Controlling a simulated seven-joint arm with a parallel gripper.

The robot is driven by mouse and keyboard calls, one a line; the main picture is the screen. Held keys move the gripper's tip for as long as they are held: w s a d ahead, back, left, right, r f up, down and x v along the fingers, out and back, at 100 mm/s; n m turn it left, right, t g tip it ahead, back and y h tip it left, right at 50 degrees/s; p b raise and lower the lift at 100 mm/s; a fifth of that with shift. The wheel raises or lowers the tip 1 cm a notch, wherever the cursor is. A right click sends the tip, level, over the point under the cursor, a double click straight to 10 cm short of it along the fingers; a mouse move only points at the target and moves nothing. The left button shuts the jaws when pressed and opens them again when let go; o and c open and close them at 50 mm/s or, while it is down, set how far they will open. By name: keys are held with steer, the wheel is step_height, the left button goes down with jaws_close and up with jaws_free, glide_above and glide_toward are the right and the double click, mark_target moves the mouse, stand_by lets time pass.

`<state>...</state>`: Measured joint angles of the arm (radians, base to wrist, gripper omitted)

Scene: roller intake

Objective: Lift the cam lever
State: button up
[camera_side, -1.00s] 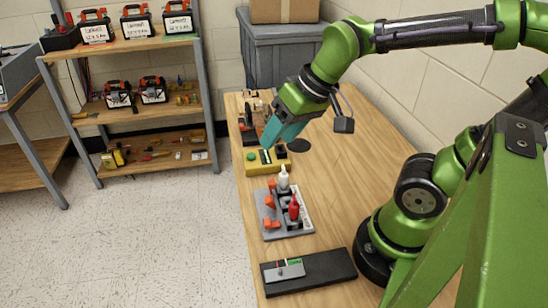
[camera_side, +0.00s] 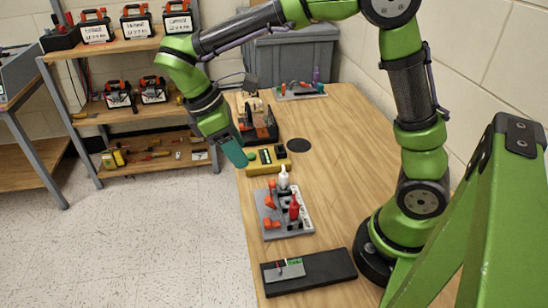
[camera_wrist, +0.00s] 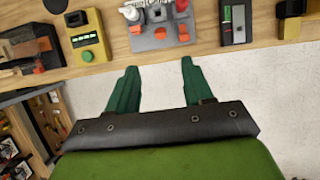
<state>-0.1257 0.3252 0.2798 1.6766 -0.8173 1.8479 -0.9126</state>
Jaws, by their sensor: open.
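My gripper (camera_side: 237,156) hangs over the left edge of the table, beside the yellow box, with its fingers pointing down. In the wrist view my gripper (camera_wrist: 158,68) is open, with two green fingers apart and nothing between them. A dark device with wooden-looking parts (camera_side: 262,130) stands at the far end of the table, partly hidden behind my arm. It also shows at the left of the wrist view (camera_wrist: 28,45), with an orange disc. I cannot clearly pick out the cam lever in either view.
A yellow box (camera_side: 269,162) with a green button lies near my gripper. A grey tray (camera_side: 272,218) with orange parts and bottles and a black tray (camera_side: 335,268) lie nearer. Shelves (camera_side: 130,45) stand left.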

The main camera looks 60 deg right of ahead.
mark_target(271, 198)
steer(key=x, duration=1.5)
steer(key=shift+s+f, duration=0.1)
steer(key=shift+f, duration=0.25)
jaws_close()
steer(key=shift+d+r, duration=0.15)
steer(key=t+y, duration=0.1)
steer(key=s+d+t+y, duration=0.1)
steer(key=shift+s+d+r+t, duration=0.1)
steer(key=shift+r+t, duration=0.05)
steer(key=shift+t, duration=0.15)
steer(key=shift+s+d+t+y, duration=0.25)
steer(key=shift+t+y, duration=0.3)
steer(key=shift+y, duration=0.15)
steer(key=shift+s+d+t+y, duration=0.2)
steer(key=shift+t+y, duration=0.35)
steer(key=shift+y, duration=0.15)
